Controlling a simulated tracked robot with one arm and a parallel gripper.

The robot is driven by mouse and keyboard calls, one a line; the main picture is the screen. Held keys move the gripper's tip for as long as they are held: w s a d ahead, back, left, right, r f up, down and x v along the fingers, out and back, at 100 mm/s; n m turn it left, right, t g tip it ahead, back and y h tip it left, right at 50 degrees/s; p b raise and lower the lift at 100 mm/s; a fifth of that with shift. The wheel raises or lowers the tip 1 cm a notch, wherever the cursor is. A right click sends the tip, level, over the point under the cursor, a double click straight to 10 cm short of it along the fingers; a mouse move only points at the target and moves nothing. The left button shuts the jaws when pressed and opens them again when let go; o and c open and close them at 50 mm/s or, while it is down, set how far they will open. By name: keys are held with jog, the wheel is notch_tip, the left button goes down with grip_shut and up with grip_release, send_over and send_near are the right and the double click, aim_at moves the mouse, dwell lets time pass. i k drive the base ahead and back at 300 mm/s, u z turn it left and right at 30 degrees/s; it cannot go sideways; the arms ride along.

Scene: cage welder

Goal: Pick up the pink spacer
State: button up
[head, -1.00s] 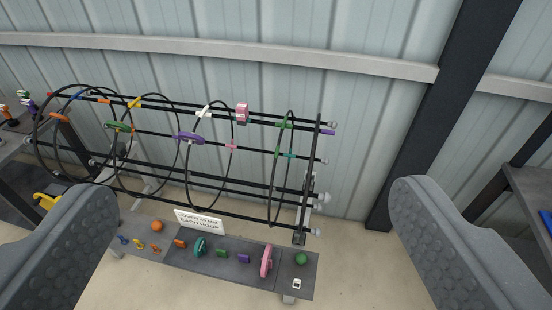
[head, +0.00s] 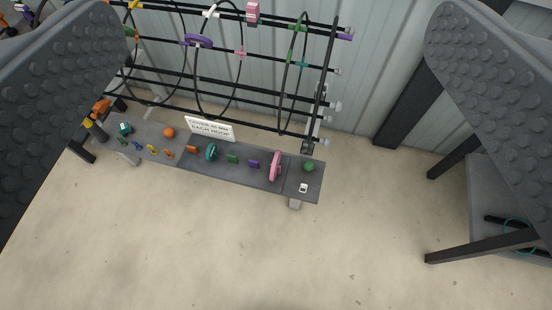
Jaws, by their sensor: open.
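The pink spacer (head: 276,166) is a round, wheel-like disc standing on edge on the narrow grey shelf (head: 262,182), towards its right end. A purple block (head: 254,163) lies to its left and a green ball (head: 309,166) to its right. My gripper (head: 278,40) is open and empty, with its two broad grey fingers at the upper left and upper right of the picture. The spacer shows in the gap between them, lower in the picture than the fingertips, and nothing touches it.
Behind the shelf stands a black wire cage with hoops (head: 214,60) and coloured pieces. A white sign (head: 209,128) stands at the shelf's back edge. A teal wheel-like piece (head: 211,152) sits farther left. A dark table (head: 490,200) is at right. The floor in front is clear.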

aim_at(276, 161)
jog(key=z, duration=2.75)
jog(key=k, duration=1.05)
jog(key=u, duration=1.75)
jog(key=i, duration=0.7)
